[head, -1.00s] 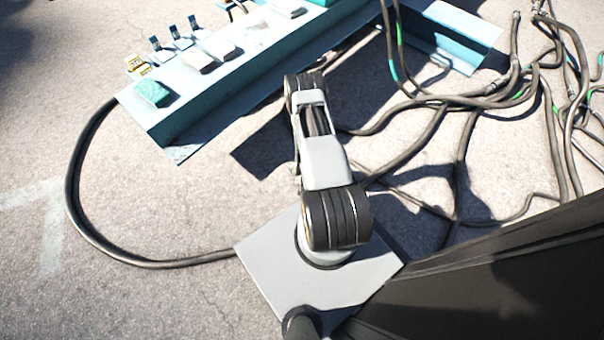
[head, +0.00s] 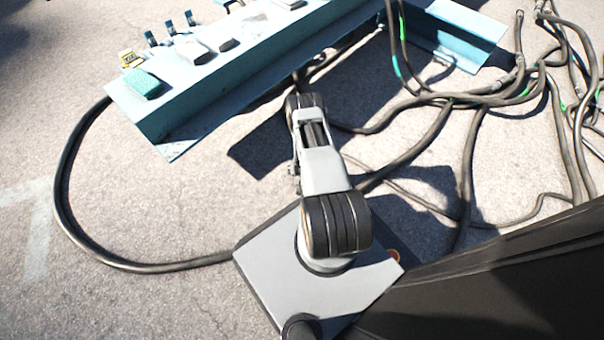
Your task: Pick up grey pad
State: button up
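A light grey pad (head: 193,51) lies on the pale blue bench top (head: 190,82), toward the upper left of the head view. Another pale pad lies farther along the bench at the top edge (head: 290,3). I cannot tell which one the task names. My arm is folded in the middle of the view, in front of the bench and apart from the pads. My gripper does not show, so its state is hidden.
A thick cable (head: 62,190) loops on the ground at left. Tangled cables (head: 470,100) cover the right. Ground at lower left is clear.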

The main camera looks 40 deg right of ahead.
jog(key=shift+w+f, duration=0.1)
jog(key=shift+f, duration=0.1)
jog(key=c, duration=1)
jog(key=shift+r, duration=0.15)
